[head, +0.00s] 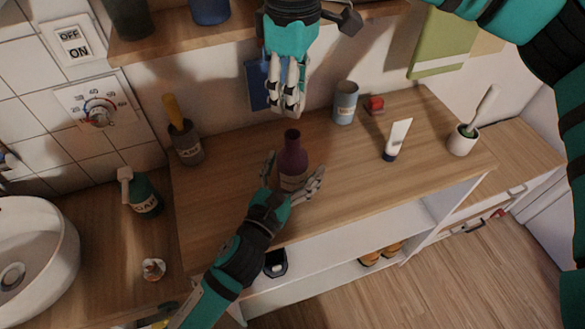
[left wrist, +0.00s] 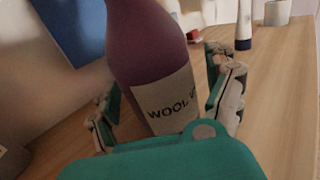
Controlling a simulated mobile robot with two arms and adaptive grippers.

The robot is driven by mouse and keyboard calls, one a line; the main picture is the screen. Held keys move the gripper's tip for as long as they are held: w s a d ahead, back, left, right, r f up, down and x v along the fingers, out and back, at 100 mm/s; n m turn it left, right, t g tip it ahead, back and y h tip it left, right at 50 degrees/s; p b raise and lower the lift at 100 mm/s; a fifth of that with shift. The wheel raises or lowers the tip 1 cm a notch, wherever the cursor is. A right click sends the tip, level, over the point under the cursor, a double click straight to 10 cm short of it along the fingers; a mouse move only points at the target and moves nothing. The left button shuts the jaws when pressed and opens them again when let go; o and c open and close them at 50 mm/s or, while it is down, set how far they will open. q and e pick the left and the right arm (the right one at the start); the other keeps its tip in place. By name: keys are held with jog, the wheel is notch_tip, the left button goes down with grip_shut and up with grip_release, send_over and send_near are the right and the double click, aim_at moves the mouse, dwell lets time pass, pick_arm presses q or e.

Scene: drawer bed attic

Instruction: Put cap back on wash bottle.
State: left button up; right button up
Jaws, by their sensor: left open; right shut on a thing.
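The wash bottle (head: 292,156) is dark maroon with a pale label and stands upright on the wooden counter, its narrow neck bare of a cap. In the left wrist view the bottle (left wrist: 150,45) fills the middle, its label starting "WOOL"; its top is out of frame. My left gripper (head: 293,176) is open, with fingers on both sides of the bottle's lower body. My right gripper (head: 285,100) points down above the bottle's neck and apart from it. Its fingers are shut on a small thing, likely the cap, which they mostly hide.
On the counter (head: 345,185) stand a grey-blue cup (head: 345,103), a red item (head: 375,104), a white tube (head: 398,138), a brush holder (head: 462,140) and a dark pot (head: 186,146). A shelf (head: 185,40) overhangs the back. A green soap bottle (head: 141,193) stands left, near the basin.

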pick_arm(q)
grip_shut()
dwell(0.6)
